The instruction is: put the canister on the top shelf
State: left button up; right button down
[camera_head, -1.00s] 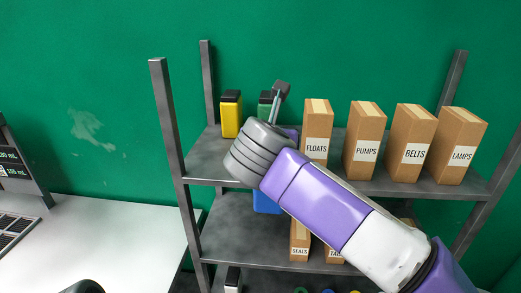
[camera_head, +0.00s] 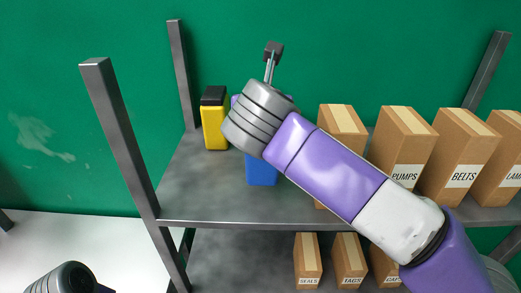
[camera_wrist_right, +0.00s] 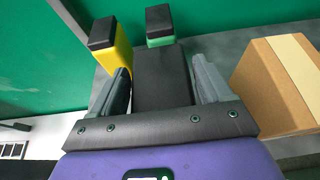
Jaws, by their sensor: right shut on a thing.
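My right gripper (camera_wrist_right: 163,84) is shut on a canister, whose black top (camera_wrist_right: 162,78) shows between the fingers in the wrist view. In the head view its blue body (camera_head: 261,169) shows below my right wrist, over the top shelf (camera_head: 195,200). My wrist hides the jaws there. I cannot tell if the canister's base touches the board. A yellow canister with a black cap (camera_head: 214,122) stands on the shelf to its left. A green canister with a black cap (camera_wrist_right: 160,30) shows just beyond the held one in the wrist view. My left gripper is out of view.
Cardboard boxes stand right of the held canister, including PUMPS (camera_head: 402,150) and BELTS (camera_head: 456,155). The nearest box (camera_wrist_right: 285,80) is close to my right finger. A left post (camera_head: 120,140) bounds the shelf. The front left of the board is bare. Smaller boxes (camera_head: 307,260) sit below.

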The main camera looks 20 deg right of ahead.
notch_tip(320, 180, down, 6)
jog(key=b, duration=0.1)
jog(key=shift+w+f, duration=0.15)
jog(key=shift+w, duration=0.05)
grip_release()
jog(key=shift+f, duration=0.1)
jog(key=v, duration=1.2)
jog(key=shift+b, duration=0.3)
